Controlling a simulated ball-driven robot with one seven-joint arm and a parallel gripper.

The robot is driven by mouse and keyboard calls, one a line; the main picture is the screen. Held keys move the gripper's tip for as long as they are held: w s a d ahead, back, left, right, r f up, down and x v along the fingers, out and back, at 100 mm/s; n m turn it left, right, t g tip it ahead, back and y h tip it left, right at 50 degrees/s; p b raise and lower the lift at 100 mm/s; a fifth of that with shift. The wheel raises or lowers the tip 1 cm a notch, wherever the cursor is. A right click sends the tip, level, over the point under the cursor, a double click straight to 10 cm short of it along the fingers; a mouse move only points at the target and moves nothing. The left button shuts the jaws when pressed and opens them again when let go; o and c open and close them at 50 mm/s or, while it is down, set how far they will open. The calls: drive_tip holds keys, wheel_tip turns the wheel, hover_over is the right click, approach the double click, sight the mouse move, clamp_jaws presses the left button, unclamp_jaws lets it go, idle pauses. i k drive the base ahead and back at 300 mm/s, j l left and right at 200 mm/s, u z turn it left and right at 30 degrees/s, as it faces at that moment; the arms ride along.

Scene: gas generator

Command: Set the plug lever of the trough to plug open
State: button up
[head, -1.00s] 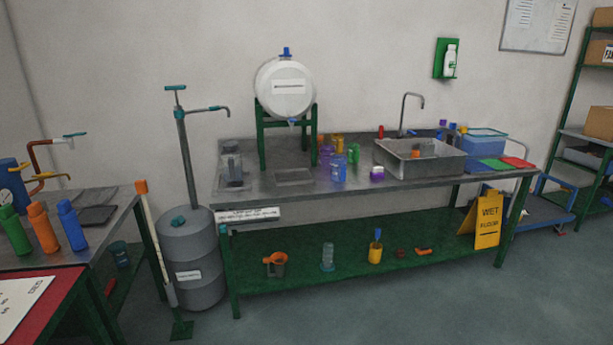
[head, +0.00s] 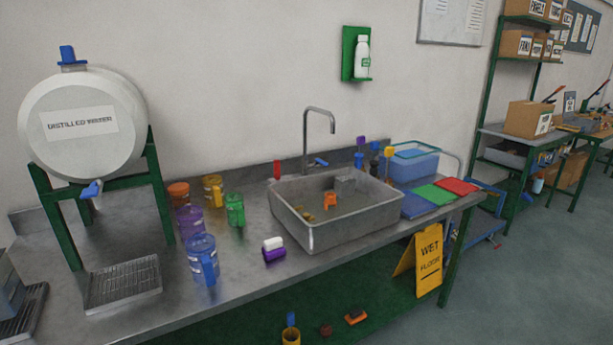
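The grey metal trough (head: 345,236) stands on the steel bench to the right of the middle. A small orange item (head: 329,201) and a yellowish item (head: 309,217) show inside it. A red upright piece (head: 277,169) stands at its back left corner; I cannot tell whether it is the plug lever. A tap with a curved spout (head: 320,125) and a blue handle (head: 321,162) rises behind the trough. My gripper is not in view.
Blue (head: 202,259), purple, green (head: 235,209), yellow and orange jugs stand left of the trough. A purple and white block (head: 274,249) lies before it. A distilled water barrel (head: 82,122) is at left. A yellow wet floor sign (head: 429,258) stands at the bench's right end.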

sight(277, 163)
drive_tip(key=i+l+u, duration=0.2)
drive_tip(key=i, duration=0.4)
drive_tip(key=i+l+u, duration=0.2)
drive_tip(key=i, duration=0.35)
drive_tip(key=j+u, duration=0.1)
drive_tip(key=u, duration=0.2)
drive_tip(key=i+l+u, duration=0.1)
drive_tip(key=l+u, duration=0.25)
drive_tip(key=i+l+u, duration=0.1)
drive_tip(key=u, duration=0.2)
drive_tip(key=l+u, duration=0.35)
